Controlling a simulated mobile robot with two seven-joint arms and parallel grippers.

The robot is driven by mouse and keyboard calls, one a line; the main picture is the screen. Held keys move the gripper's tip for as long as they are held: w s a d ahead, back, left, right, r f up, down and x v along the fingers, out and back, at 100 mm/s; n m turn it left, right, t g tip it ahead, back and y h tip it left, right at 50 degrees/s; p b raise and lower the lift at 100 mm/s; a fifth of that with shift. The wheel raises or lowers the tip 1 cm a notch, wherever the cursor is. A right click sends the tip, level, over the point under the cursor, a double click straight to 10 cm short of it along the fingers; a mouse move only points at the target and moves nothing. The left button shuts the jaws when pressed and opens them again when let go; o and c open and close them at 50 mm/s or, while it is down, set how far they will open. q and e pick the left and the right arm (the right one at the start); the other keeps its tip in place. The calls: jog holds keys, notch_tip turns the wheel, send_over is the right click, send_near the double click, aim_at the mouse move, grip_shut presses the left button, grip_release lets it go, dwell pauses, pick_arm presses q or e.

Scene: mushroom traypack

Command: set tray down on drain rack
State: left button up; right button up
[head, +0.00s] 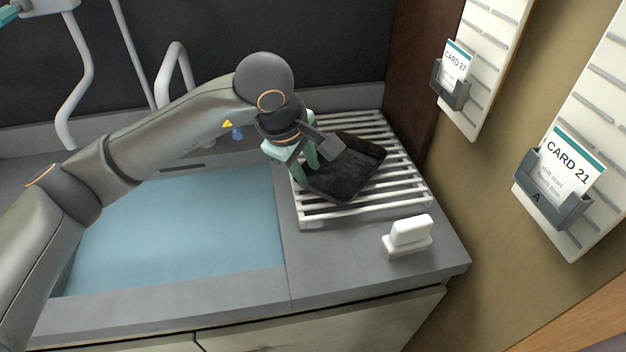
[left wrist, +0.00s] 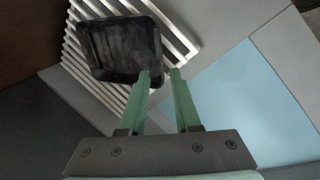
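The black tray (head: 352,182) lies on the white slatted drain rack (head: 412,192), turned at an angle to the slats. My left gripper (head: 307,168) is at the tray's left side in the head view, with its green fingers pointing down. In the left wrist view the gripper (left wrist: 160,76) has its fingers apart, with a clear gap between them. One fingertip overlaps the near corner of the tray (left wrist: 115,76); the other is just outside its edge, over the rack (left wrist: 188,45). I cannot tell whether a finger touches the tray.
The sink basin with blue water (head: 180,235) is left of the rack. A white block-like object (head: 408,236) stands on the counter in front of the rack. Wall panels with card holders (head: 552,200) are at the right. A curved faucet (head: 172,75) rises behind the sink.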

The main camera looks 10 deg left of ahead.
pick_arm(q)
jog(key=v, duration=0.3)
jog(key=shift+s+r, duration=0.1)
jog(key=shift+r, duration=0.2)
